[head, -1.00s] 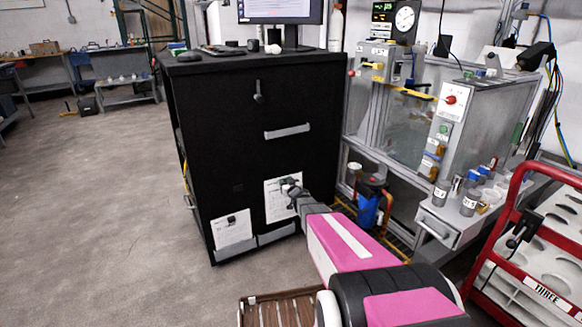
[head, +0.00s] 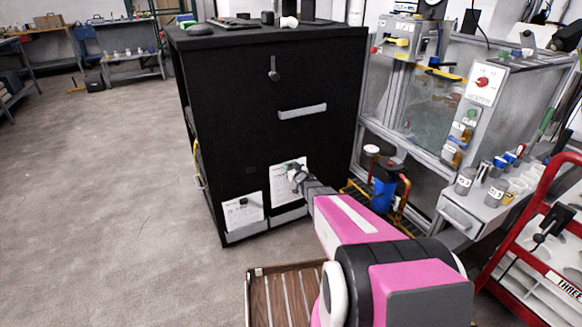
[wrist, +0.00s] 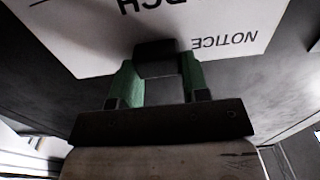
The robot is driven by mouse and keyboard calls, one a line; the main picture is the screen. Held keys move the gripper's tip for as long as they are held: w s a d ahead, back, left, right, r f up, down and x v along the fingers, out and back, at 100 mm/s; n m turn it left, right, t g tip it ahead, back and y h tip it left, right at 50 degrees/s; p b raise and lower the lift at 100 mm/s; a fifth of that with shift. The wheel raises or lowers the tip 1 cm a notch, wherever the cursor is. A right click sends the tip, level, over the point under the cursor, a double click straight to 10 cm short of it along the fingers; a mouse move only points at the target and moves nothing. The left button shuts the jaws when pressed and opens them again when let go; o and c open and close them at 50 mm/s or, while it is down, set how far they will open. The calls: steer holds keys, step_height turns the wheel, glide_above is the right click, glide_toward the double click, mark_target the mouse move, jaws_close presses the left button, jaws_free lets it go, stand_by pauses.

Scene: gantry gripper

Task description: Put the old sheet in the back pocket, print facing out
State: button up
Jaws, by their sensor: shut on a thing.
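My gripper (head: 297,177) is at the front of the black cabinet, low on the right. It is shut on a small dark clip-like piece (wrist: 160,50) at a white sheet (head: 280,190). In the wrist view the sheet (wrist: 225,25) shows large black print and "NOTICE" upside down, facing the camera. The sheet stands upright close to the cabinet front, its lower edge by the right grey pocket (head: 289,217); I cannot tell whether it is inside. A second white sheet (head: 238,216) with a black clip stands in the left grey pocket (head: 246,231). Which sheet is old is not readable.
The black cabinet (head: 235,110) carries a grey handle bar (head: 302,111) above the sheet. A blue filter unit (head: 383,193) and a steel bench stand to the right, with a red cart (head: 530,225) nearer. Open floor (head: 100,190) lies to the left.

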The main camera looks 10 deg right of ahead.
glide_above(289, 184)
steer(key=s, duration=0.3)
steer(key=shift+w+d+f, duration=0.1)
steer(key=shift+d+f, duration=0.05)
steer(key=shift+f, duration=1.15)
steer(key=shift+w+d+f, duration=0.1)
steer(key=shift+d+f, duration=0.05)
steer(key=shift+f, duration=5.15)
steer(key=o, duration=1.3)
steer(key=shift+s, duration=0.1)
steer(key=v, duration=1)
steer(key=shift+s+d, duration=0.15)
steer(key=shift+s, duration=0.2)
